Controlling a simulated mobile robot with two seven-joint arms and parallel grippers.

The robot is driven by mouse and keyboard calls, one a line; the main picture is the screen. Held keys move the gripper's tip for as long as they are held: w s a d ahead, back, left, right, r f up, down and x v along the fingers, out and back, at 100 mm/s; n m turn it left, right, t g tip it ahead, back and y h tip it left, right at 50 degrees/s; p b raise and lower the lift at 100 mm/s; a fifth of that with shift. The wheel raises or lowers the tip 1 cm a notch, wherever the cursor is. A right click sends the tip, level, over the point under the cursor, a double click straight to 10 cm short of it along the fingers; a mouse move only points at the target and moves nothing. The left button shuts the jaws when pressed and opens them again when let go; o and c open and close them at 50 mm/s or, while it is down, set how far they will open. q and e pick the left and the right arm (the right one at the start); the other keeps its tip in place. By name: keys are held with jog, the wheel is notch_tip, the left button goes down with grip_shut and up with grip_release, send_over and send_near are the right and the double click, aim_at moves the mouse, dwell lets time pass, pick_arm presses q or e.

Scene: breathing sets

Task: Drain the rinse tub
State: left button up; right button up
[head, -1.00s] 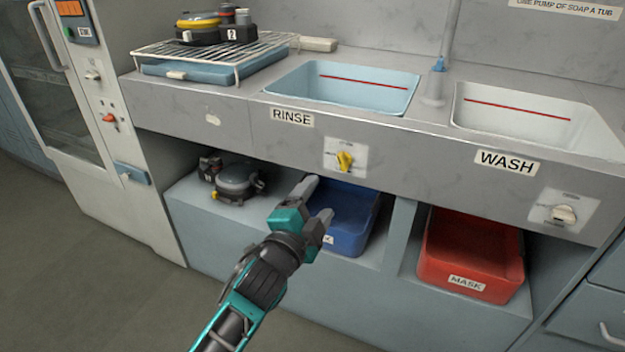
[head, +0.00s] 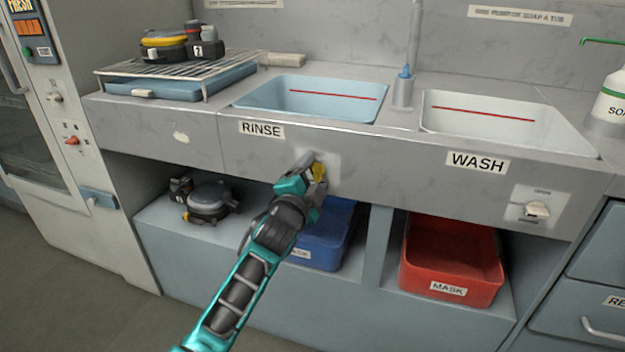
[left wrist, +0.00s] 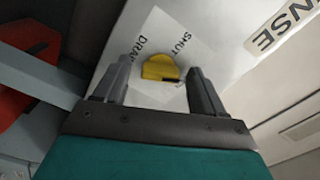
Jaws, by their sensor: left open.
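The rinse tub (head: 305,98) is a light blue basin in the counter, with a red line on its inner wall and a RINSE label (head: 262,129) below it. Its yellow drain knob (head: 319,172) is on the counter front, partly hidden by my left gripper (head: 313,168) in the head view. In the left wrist view the yellow knob (left wrist: 160,68) sits between the open fingers of my left gripper (left wrist: 158,85), on a white plate (left wrist: 175,40) marked SHUT and DRAIN. I cannot tell whether the fingers touch it. My right gripper is not in view.
The white wash tub (head: 505,122) with its own knob (head: 537,209) is to the right. Below are a blue bin (head: 325,240), a red MASK bin (head: 452,262) and a dark breathing-set part (head: 208,202). A rack (head: 180,76) stands at the left.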

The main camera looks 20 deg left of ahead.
pick_arm(q)
jog(key=shift+w, duration=0.1)
jog(key=shift+c, duration=0.3)
jog(key=c, duration=1)
